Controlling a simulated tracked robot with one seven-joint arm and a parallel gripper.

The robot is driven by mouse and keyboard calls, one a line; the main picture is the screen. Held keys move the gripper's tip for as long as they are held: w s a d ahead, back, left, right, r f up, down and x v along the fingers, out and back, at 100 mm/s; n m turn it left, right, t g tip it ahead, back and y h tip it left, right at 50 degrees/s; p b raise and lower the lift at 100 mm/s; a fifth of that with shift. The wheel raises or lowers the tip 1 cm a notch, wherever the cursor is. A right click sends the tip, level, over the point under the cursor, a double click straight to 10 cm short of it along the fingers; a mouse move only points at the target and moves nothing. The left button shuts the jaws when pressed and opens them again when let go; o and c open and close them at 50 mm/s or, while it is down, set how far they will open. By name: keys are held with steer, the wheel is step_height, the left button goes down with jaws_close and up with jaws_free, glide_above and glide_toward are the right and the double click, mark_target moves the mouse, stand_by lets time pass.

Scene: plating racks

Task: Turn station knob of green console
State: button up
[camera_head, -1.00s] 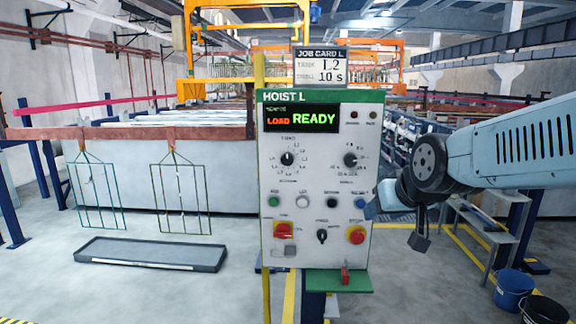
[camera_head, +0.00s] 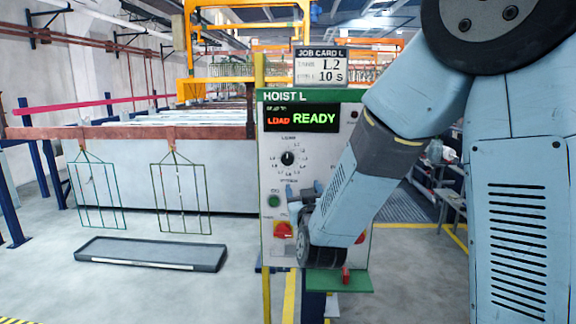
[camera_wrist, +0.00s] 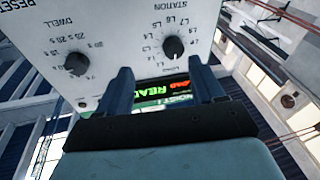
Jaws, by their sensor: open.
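The green-topped console (camera_head: 268,175) stands upright at the centre of the body view. Its station knob (camera_head: 287,158) is small, black and round, in the upper left of the panel, ringed by position marks. My gripper (camera_head: 300,190) is in front of the panel, below the knob, and my forearm covers the panel's right side. In the wrist view, turned upside down, my open gripper (camera_wrist: 160,67) has nothing between its fingers. The station knob (camera_wrist: 173,47) shows beyond the fingertips, nearer the right one, and apart from them. I cannot tell its exact pointer setting.
The dwell knob (camera_wrist: 76,63) is left of the station knob in the wrist view. A green button (camera_head: 274,201) and red-yellow switch (camera_head: 283,230) are close to my gripper. The display (camera_head: 301,118) reads LOAD READY; the job card (camera_head: 321,66) reads L2, 10 s.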

mark_target(287, 161)
steer(key=w+a+r+t, duration=0.1)
steer(key=w, duration=0.2)
steer(key=w+a+r, duration=0.1)
steer(key=w+a, duration=0.1)
steer(key=w, duration=0.2)
steer(key=w+a+r+t, duration=0.1)
steer(key=w+r, duration=0.1)
steer(key=w, duration=0.2)
steer(key=shift+a+n+t, duration=0.2)
steer(key=shift+n+t, duration=0.1)
steer(key=shift+n, duration=0.1)
steer(key=c, duration=1)
